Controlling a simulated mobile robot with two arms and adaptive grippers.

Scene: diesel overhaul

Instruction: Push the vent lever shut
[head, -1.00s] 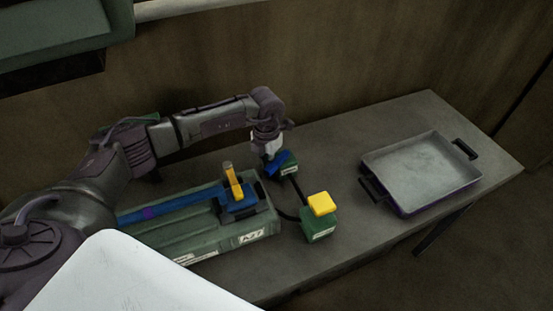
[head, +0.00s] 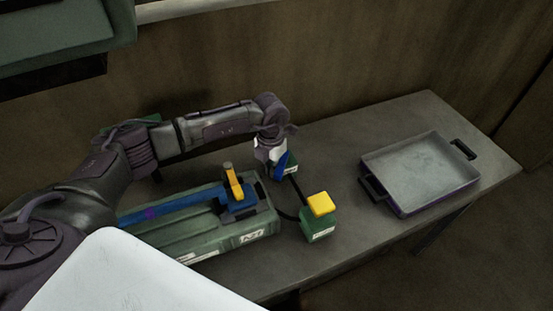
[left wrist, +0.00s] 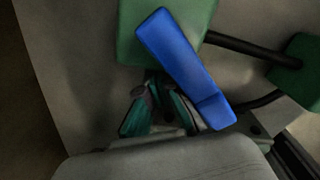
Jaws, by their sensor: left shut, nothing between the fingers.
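The blue vent lever (head: 282,161) sits on a small green box (head: 291,168) near the back of the bench. In the left wrist view the lever (left wrist: 182,62) slants from upper left to lower right across the green box (left wrist: 130,38). My left gripper (left wrist: 161,108) is shut and empty, beside the lever's lower part. I cannot tell whether they touch. In the head view the left gripper (head: 268,158) is at the lever, its fingertips largely hidden. My right gripper is not in view.
A green box with a yellow cap (head: 320,204) stands in front, joined by dark hoses. A green fixture (head: 215,236) with a blue bar and yellow handle (head: 234,184) lies left. A grey tray (head: 458,188) stands right. The wall is close behind.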

